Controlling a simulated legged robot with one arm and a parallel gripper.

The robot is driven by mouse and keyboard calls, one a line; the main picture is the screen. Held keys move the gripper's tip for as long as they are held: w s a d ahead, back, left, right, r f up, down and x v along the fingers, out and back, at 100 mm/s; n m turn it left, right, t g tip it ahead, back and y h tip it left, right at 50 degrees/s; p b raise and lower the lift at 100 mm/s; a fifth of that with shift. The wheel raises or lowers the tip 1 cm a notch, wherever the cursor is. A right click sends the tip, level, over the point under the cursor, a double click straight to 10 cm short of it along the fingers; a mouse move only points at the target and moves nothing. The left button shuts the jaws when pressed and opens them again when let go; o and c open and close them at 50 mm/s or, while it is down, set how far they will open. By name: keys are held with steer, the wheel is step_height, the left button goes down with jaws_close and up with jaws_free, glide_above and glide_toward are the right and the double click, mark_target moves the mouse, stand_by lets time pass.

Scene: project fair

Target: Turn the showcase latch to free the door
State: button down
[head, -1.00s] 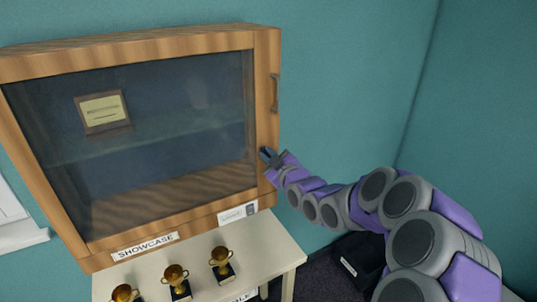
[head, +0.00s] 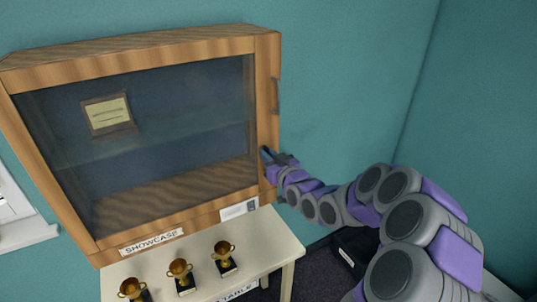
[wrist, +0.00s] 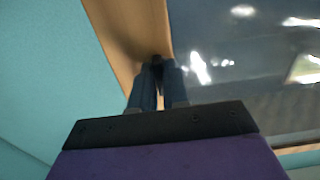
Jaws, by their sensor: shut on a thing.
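My gripper (head: 268,154) is at the right frame, below the handle. In the wrist view, my gripper (wrist: 157,68) is shut on a small dark piece, the latch (wrist: 157,60), at the wooden frame beside the glass. The fingers cover most of the latch, so its angle cannot be told.
A pale table (head: 268,245) stands under the showcase with several gold trophies (head: 181,274) on it. A plaque (head: 108,114) is behind the glass. A dark bin (head: 352,252) is on the floor by the table. The wall right of the showcase is clear.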

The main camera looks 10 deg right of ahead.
stand_by(0.4)
steer(key=c, duration=1.2)
jaws_free()
steer(key=shift+w, duration=0.1)
steer(key=shift+d, duration=0.1)
steer(key=b+v, duration=1.1)
steer(key=v, duration=0.6)
steer(key=shift+s, duration=0.2)
